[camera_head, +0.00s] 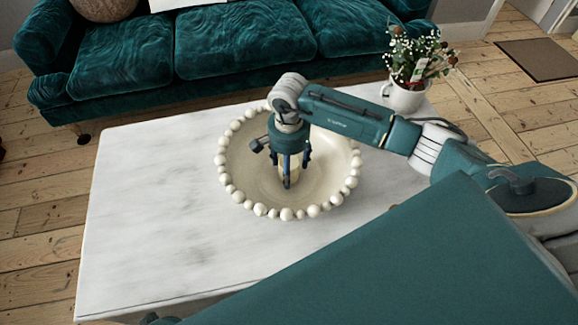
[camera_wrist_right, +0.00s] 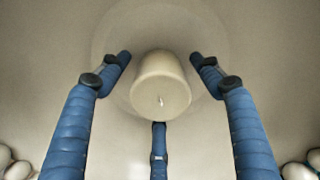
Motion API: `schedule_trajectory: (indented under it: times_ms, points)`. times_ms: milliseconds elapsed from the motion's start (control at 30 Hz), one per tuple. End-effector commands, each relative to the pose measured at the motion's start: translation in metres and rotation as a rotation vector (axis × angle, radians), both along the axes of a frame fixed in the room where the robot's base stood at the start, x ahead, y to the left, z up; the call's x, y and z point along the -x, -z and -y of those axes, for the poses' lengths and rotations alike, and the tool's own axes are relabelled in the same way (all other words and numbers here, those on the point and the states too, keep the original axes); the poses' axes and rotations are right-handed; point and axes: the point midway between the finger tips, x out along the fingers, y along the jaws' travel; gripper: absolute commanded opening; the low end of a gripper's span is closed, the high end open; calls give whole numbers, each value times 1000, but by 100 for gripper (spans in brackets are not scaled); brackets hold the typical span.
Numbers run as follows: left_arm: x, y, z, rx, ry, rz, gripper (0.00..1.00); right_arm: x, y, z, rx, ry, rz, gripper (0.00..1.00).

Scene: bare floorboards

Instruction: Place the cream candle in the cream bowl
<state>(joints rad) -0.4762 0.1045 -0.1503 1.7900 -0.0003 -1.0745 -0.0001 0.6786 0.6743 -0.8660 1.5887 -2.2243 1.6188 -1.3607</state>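The cream candle (camera_wrist_right: 160,85) is a short cylinder with a small wick. It stands inside the cream bowl (camera_head: 248,165), near the middle of its floor, mostly hidden behind my fingers in the head view. The bowl is wide and shallow with a rim of round beads, and sits on the marble table. My right gripper (camera_head: 288,172) points down into the bowl over the candle. In the wrist view its blue fingers are spread around the candle, with gaps at both sides; the lower finger's tip overlaps the candle's near edge, and contact cannot be told. My left gripper is not in view.
The white marble table (camera_head: 150,215) is clear to the left of the bowl. A white cup with flowers (camera_head: 405,95) stands at the table's back right. A teal sofa (camera_head: 240,45) is behind the table. My right arm spans the table's right side.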

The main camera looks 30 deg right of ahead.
Motion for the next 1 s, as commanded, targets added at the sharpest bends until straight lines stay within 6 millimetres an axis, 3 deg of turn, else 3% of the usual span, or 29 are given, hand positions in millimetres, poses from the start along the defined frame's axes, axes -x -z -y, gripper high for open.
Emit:
schedule_trajectory:
  times_ms: [267,300,700,1000]
  points:
    - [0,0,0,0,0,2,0,0,-3,0,0,0,0,64]
    - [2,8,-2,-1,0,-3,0,-1,-6,0,0,0,2,64]
    - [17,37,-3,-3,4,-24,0,-1,-90,0,1,1,4,64]
    - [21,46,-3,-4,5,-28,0,0,-121,0,1,1,0,64]
